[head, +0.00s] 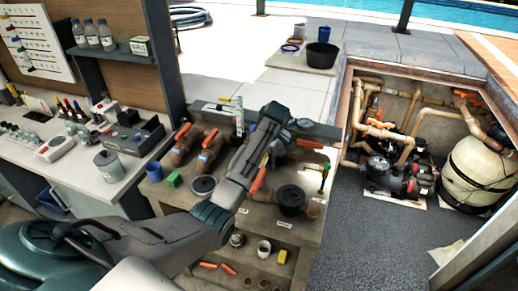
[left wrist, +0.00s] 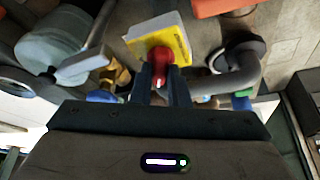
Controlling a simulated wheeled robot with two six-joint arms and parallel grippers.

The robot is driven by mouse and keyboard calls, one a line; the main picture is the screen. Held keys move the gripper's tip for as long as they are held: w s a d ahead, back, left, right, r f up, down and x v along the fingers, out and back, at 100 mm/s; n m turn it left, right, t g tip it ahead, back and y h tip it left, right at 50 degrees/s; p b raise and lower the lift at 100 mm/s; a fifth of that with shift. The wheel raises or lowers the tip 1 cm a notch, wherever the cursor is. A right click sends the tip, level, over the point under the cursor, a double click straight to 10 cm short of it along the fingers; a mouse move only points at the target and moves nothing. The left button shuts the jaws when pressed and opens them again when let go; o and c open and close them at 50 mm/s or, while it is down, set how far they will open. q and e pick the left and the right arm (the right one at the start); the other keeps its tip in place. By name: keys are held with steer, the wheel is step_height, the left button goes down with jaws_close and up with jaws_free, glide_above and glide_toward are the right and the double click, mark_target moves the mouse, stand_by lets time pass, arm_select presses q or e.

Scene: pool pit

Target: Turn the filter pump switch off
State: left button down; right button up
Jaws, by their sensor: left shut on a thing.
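My left gripper (left wrist: 160,86) is shut on a red switch knob (left wrist: 159,60) in the left wrist view. The knob stands out from a yellow and white plate (left wrist: 172,36), which looks like the pump switch's label. In the head view my left arm reaches from the lower left over the bench of pipes (head: 272,220). It covers the spot where the gripper meets the knob, so the knob is hidden there. Which position the switch is in cannot be told. My right gripper is in neither view.
Pipes with orange handles (head: 181,131) and black caps crowd the bench around my arm. A counter (head: 70,165) with test gear stands on the left. The sunken pit on the right holds a pump (head: 392,178) and a cream filter tank (head: 478,172); bare floor (head: 365,235) lies before them.

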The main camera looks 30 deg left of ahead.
arm_select(q)
steer(key=n+g, duration=0.1)
steer(key=n, duration=0.1)
steer(key=shift+d+f+n, duration=0.1)
steer(key=shift+f+n, duration=0.05)
steer(key=shift+n, duration=0.15)
steer(key=shift+w+n+g, duration=0.1)
steer(key=shift+n+g, duration=0.5)
steer(key=shift+n, duration=0.7)
steer(key=shift+b, duration=0.3)
steer(key=c, duration=1.4)
jaws_free()
